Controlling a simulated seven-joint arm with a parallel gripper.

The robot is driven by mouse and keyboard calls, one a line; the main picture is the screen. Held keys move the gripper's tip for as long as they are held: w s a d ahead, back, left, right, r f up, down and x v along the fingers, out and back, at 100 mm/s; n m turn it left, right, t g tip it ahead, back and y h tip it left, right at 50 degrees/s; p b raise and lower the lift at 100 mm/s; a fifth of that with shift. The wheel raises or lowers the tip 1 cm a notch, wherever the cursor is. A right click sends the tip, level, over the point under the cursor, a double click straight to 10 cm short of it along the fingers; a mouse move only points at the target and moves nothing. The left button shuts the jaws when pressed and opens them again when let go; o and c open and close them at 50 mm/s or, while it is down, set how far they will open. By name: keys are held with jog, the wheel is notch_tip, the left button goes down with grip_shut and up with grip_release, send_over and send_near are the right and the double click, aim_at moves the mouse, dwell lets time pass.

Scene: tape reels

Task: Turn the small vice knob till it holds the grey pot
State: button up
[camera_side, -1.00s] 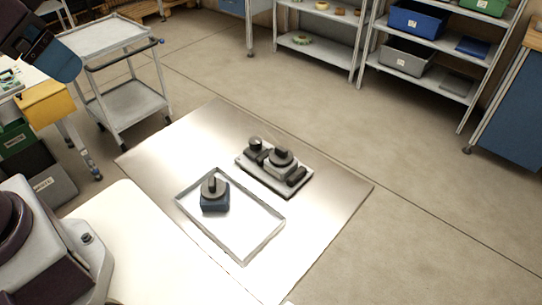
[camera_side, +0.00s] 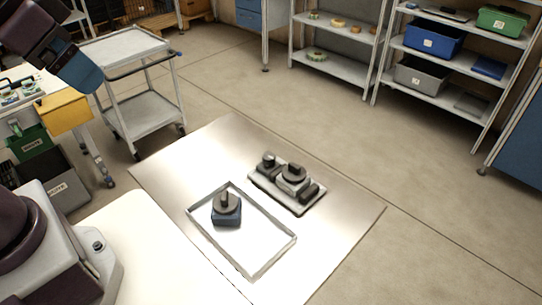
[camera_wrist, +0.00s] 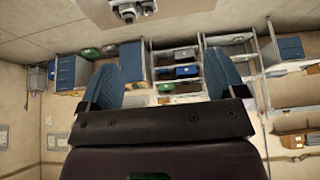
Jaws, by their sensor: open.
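The vice is a light plate (camera_side: 258,184) on the metal sheet, in the middle of the side view. At its left end stands a small dark knob (camera_side: 268,159). Beside the knob, a round grey pot (camera_side: 293,178) with a raised grip on top sits between dark blocks. I cannot tell whether the blocks touch it. My gripper (camera_side: 84,80) is high at the upper left of the side view, far from the vice and empty. In the wrist view, my gripper (camera_wrist: 161,84) shows two blue fingers wide apart.
A shallow tray (camera_side: 270,267) lies in front of the vice, holding a blue block with a dark round top (camera_side: 226,212). A trolley (camera_side: 150,112) stands at the left; shelves (camera_side: 333,62) with bins stand behind.

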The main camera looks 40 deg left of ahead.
jog(key=shift+c, duration=0.2)
jog(key=c, duration=0.4)
jog(key=w+f+g, duration=0.1)
jog(key=w+d+f+g, duration=0.1)
jog(key=shift+w+f, duration=0.3)
jog(key=shift+f, duration=0.1)
jog(key=shift+c, duration=0.7)
jog(key=n+g, duration=0.4)
jog(key=n, duration=1)
send_over(269, 155)
notch_tip(269, 155, down, 16)
notch_tip(269, 155, down, 13)
jog(key=shift+r, duration=0.15)
jog(key=c, duration=0.9)
